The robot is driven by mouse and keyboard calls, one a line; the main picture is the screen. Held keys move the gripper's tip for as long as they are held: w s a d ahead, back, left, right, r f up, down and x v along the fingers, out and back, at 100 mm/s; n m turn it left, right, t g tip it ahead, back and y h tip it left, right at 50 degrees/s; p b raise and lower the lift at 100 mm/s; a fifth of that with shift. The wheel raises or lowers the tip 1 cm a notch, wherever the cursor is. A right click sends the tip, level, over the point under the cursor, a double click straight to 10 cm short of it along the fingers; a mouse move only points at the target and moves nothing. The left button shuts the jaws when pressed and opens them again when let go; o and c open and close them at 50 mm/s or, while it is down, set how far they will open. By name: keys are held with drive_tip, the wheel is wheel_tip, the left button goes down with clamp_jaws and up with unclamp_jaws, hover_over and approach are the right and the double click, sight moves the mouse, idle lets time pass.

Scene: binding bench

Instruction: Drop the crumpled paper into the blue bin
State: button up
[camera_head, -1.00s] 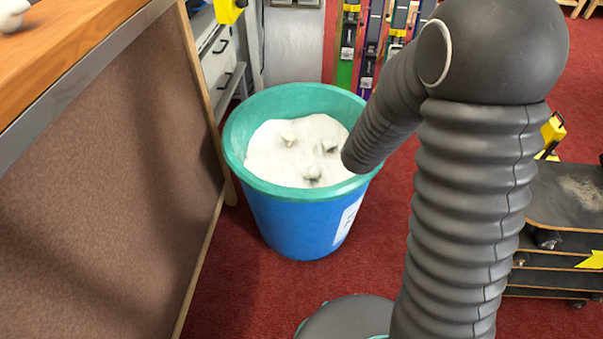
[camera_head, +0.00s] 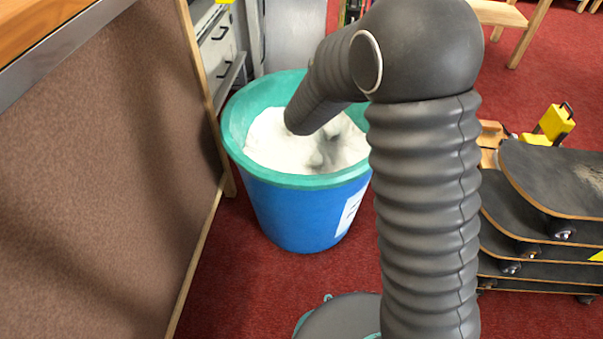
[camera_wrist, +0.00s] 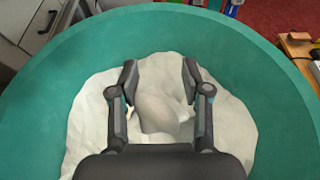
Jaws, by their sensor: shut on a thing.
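The blue bin (camera_head: 290,215) stands on the red floor with a wide teal rim and a white, lumpy filling. My arm reaches over it from the right. In the head view my gripper cannot be made out behind the arm. In the wrist view my gripper (camera_wrist: 159,72) is over the inside of the bin, its two fingers on either side of a pale crumpled paper (camera_wrist: 158,113), shut on it. The bin's teal rim (camera_wrist: 45,105) surrounds them in that view. The gap between the paper and the white filling (camera_wrist: 85,135) is hard to judge.
A brown panel with a bench top (camera_head: 50,35) stands left of the bin. Grey drawers (camera_head: 215,50) are behind it. Stacked skateboards (camera_head: 560,180) and a yellow item (camera_head: 556,122) stand at the right.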

drive_tip(key=shift+f+b, duration=0.65)
drive_tip(key=shift+f, duration=0.95)
drive_tip(key=o, duration=0.8)
drive_tip(key=shift+s+r, duration=0.1)
drive_tip(key=shift+v, duration=5.9)
drive_tip(key=shift+d, duration=0.1)
